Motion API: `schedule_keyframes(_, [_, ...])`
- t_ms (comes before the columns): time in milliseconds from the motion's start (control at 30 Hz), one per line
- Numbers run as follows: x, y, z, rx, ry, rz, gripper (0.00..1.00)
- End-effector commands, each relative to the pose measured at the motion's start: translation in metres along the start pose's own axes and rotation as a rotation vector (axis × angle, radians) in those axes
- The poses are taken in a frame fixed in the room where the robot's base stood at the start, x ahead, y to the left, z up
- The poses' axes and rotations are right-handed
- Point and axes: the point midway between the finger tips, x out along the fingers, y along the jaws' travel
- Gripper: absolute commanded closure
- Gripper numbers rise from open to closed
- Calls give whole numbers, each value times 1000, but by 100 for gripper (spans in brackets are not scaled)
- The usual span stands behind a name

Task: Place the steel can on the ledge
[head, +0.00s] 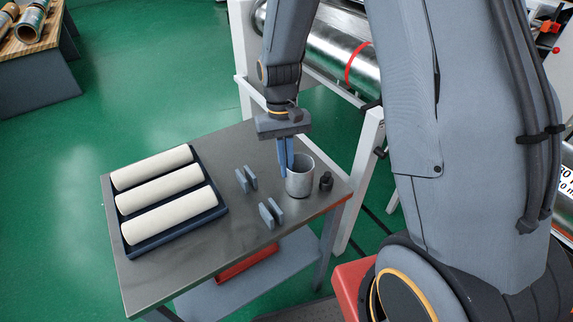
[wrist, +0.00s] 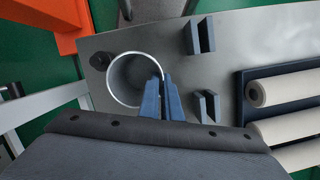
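The steel can (head: 299,180) stands upright and open-topped on the grey table, near its right end. It also shows from above in the wrist view (wrist: 124,84). My gripper (head: 286,170) points down at the can's left wall in the head view. In the wrist view my gripper (wrist: 162,80) has one finger inside the rim and one outside. The fingers are close together, with the wall between them, and look shut on it. The lower part of the inner finger is hidden by the can. I cannot tell which surface is the ledge.
A small black knob-like piece (head: 326,181) stands close beside the can. Two pairs of blue-grey upright plates (head: 246,180) (head: 271,213) stand left of it. A dark tray (head: 129,240) holds three white rolls. A lower shelf (head: 305,255) and a roller machine (head: 330,55) are nearby.

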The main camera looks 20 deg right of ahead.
Motion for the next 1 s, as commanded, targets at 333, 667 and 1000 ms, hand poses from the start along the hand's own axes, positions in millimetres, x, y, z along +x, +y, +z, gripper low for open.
schedule_keyframes(333, [2, 0, 0, 0, 0, 0, 77])
schedule_keyframes(667, [-14, 0, -2, 0, 4, -1, 77])
schedule_keyframes(1000, [-80, 0, -2, 0, 6, -1, 77])
